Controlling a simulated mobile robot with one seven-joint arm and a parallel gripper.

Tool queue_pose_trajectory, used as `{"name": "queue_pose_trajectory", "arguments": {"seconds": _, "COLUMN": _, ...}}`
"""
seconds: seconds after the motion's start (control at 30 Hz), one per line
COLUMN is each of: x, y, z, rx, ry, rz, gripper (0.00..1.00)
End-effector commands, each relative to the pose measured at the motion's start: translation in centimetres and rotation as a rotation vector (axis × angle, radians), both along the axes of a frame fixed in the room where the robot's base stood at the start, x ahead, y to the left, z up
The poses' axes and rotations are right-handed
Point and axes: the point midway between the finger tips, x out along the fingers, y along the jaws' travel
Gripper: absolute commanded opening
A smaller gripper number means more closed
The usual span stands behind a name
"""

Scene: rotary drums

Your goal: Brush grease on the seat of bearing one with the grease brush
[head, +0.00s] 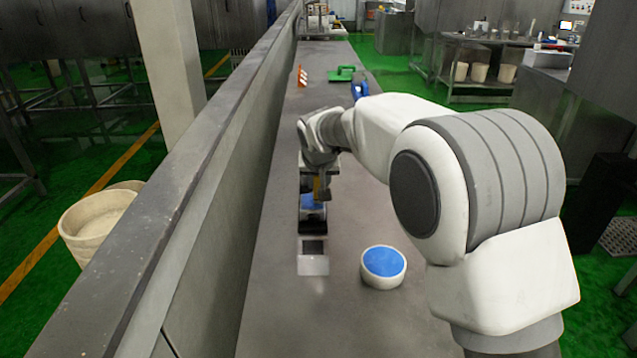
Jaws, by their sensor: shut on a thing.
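My gripper (320,182) is at the middle of the bench, pointing down. It is shut on a small yellowish-brown thing, which looks like the grease brush (317,188); its lower end is hard to make out. Whether the brush touches the blue patch cannot be told. A round white tub (384,268) with a blue top, perhaps grease, stands on the bench at the right.
A light metal block with a dark square (313,255) lies nearer me in line with the dark block. A long wall (215,180) borders the bench on the left. Orange (302,76), green (343,74) and blue (359,90) items stand farther back. The near bench is clear.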

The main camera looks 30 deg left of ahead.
Motion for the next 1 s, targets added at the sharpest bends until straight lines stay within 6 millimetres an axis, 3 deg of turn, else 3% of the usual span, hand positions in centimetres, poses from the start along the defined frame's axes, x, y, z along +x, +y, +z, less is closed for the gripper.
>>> {"name": "queue_pose_trajectory", "arguments": {"seconds": 0.33, "x": -0.2, "y": -0.1, "z": 0.0, "rx": -0.009, "ry": 0.01, "rz": -0.001, "gripper": 0.0}}
{"name": "queue_pose_trajectory", "arguments": {"seconds": 0.83, "x": -0.1, "y": -0.1, "z": 5.2, "rx": -0.004, "ry": 0.005, "rz": -0.001, "gripper": 0.0}}
{"name": "queue_pose_trajectory", "arguments": {"seconds": 1.0, "x": -0.1, "y": -0.1, "z": 6.0, "rx": -0.004, "ry": 0.005, "rz": -0.001, "gripper": 0.0}}
